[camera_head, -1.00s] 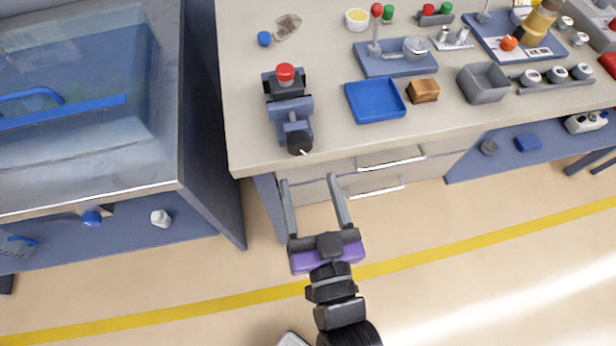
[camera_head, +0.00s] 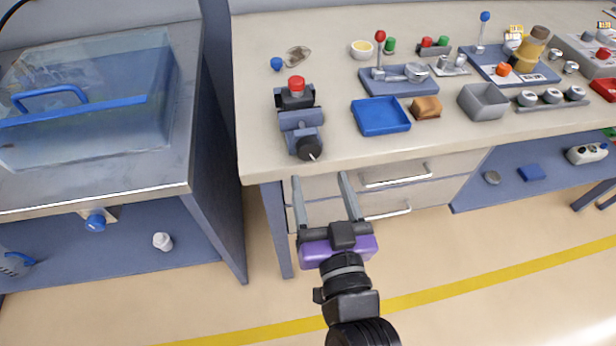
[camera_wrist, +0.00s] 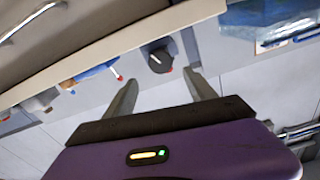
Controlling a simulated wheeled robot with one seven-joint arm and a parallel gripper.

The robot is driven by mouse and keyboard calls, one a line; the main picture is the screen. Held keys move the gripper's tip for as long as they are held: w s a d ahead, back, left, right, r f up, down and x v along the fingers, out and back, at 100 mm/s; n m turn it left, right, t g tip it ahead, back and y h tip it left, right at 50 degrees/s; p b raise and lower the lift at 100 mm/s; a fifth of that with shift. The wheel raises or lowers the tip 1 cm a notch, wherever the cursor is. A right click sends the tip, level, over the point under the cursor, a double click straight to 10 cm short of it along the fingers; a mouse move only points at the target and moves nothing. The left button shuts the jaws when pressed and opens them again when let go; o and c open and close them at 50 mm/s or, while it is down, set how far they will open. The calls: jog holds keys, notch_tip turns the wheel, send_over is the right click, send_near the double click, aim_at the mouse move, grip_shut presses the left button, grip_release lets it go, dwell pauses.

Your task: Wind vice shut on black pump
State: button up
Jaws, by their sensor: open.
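The blue-grey vice (camera_head: 301,120) stands near the front left edge of the workbench. Its dark round winding knob (camera_head: 309,149), with a pale pointer, faces the front edge. A black part with a red top, apparently the black pump (camera_head: 296,98), sits at the back of the vice; the gap between jaws and pump cannot be made out. My gripper (camera_head: 320,177) is open and empty, in front of the bench edge, just short of the knob and slightly right of it. In the wrist view the knob (camera_wrist: 160,60) lies beyond and between my open fingertips (camera_wrist: 160,80).
A blue tray (camera_head: 381,116), a wooden block (camera_head: 426,107) and a grey bin (camera_head: 483,102) stand right of the vice. Drawer handles (camera_head: 396,175) stick out below the bench top. A cabinet with a clear hood (camera_head: 90,95) stands at left.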

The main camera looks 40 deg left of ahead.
aim_at(310, 153)
jog(key=shift+f+p+x, duration=0.15)
jog(key=shift+p+x, duration=0.2)
jog(key=shift+x, duration=1.6)
jog(key=shift+f+p+x, duration=0.2)
jog(key=shift+p+x, duration=0.1)
jog(key=shift+x, duration=1.65)
jog(key=shift+s+a, duration=0.1)
jog(key=c, duration=1.4)
jog(key=shift+r, duration=0.1)
